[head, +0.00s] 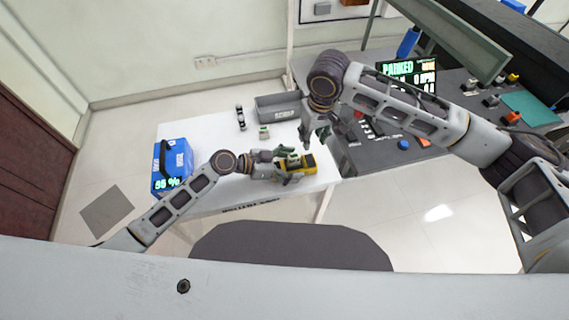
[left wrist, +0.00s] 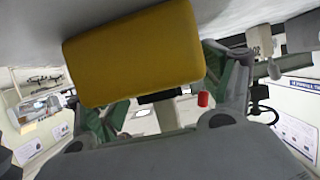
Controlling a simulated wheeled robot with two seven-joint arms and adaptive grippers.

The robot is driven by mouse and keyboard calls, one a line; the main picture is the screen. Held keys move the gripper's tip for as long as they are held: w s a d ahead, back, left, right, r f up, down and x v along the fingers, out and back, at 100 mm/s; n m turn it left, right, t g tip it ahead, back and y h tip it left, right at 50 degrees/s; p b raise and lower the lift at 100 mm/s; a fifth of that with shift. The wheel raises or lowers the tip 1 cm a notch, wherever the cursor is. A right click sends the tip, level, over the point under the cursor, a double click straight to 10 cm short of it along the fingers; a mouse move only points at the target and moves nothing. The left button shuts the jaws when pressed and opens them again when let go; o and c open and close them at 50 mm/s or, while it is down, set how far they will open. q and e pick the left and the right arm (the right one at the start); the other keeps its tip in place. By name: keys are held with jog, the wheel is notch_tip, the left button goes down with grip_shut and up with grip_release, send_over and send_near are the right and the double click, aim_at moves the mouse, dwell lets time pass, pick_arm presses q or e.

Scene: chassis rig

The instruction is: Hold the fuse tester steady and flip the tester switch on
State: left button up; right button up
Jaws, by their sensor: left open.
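The fuse tester, a yellow and dark block (head: 308,162), lies on the white table in the head view. In the left wrist view its plain yellow side (left wrist: 135,55) fills the upper middle. My left gripper (head: 287,160) is at the tester from the left, with its green-padded fingers apart; they also show in the left wrist view (left wrist: 165,105). I cannot tell whether the pads touch the tester. The tester switch cannot be made out. My right gripper (head: 311,136) hangs above the table, up and right of the tester; its jaws are too small to read.
The white table (head: 215,197) also bears a blue box with a lit display (head: 172,172), a grey scrap bin (head: 279,107) and small parts (head: 263,132). A dark console (head: 375,157) with buttons and a screen (head: 407,72) adjoins on the right.

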pick_arm(q)
jog(key=shift+w+d+f, duration=0.1)
jog(key=shift+w+d, duration=0.05)
jog(key=shift+d, duration=0.15)
jog(key=shift+c, duration=0.5)
